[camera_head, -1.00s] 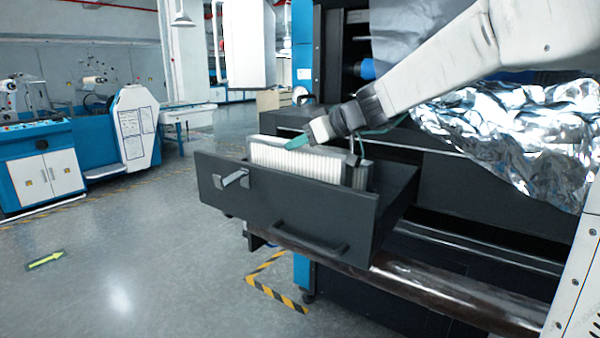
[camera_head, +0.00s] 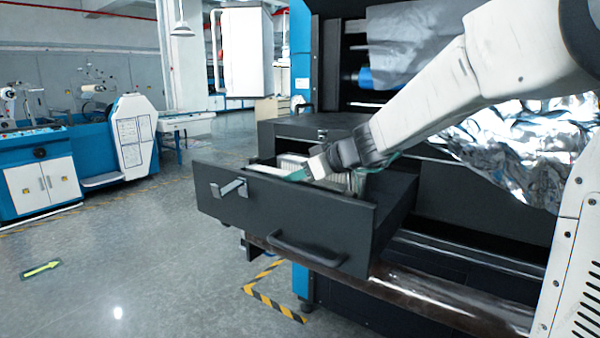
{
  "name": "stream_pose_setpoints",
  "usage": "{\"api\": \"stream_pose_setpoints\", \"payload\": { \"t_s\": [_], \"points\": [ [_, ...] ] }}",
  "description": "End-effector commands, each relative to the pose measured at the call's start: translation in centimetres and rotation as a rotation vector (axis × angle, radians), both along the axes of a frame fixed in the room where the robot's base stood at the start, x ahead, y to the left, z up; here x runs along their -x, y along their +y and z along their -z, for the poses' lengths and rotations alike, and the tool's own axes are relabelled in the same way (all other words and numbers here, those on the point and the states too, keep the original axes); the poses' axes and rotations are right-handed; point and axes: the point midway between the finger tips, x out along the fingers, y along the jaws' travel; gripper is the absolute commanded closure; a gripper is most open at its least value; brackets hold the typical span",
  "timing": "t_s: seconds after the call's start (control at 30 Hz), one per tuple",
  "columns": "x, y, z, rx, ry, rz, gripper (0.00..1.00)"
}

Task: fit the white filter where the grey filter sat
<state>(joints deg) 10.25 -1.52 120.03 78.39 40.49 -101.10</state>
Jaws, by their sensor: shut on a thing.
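The white filter (camera_head: 272,171) shows as a pale strip just above the front panel of the open dark drawer (camera_head: 285,215). Most of it is hidden behind that panel, so I cannot tell whether it touches the drawer floor. My gripper (camera_head: 297,175), with teal fingers, is shut on the white filter at its upper edge, inside the drawer outline. A greyish pleated surface (camera_head: 292,159) shows behind my gripper. I cannot tell whether it is part of the same filter or another one.
The drawer front carries a metal latch (camera_head: 229,187) and a dark handle (camera_head: 305,250). A dark machine top (camera_head: 290,128) lies behind the drawer. Crumpled silver foil (camera_head: 510,150) hangs at the right, and a shiny roller (camera_head: 400,290) runs below.

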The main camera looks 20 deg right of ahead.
Motion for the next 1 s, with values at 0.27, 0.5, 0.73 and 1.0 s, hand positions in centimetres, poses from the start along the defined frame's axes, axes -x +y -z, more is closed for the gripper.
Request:
{"api": "stream_pose_setpoints", "payload": {
  "t_s": [0.27, 0.5, 0.73, 1.0],
  "points": [
    [0.0, 0.0, 0.0, 0.0, 0.0, 0.0, 0.42],
    [0.0, 0.0, -0.9, 0.002, -0.003, -0.001, 0.42],
    [3.1, -2.5, -3.2, 0.002, -0.005, 0.004, 0.42],
    [7.0, -5.2, -5.6, 0.002, -0.002, 0.003, 0.42]
  ]
}}
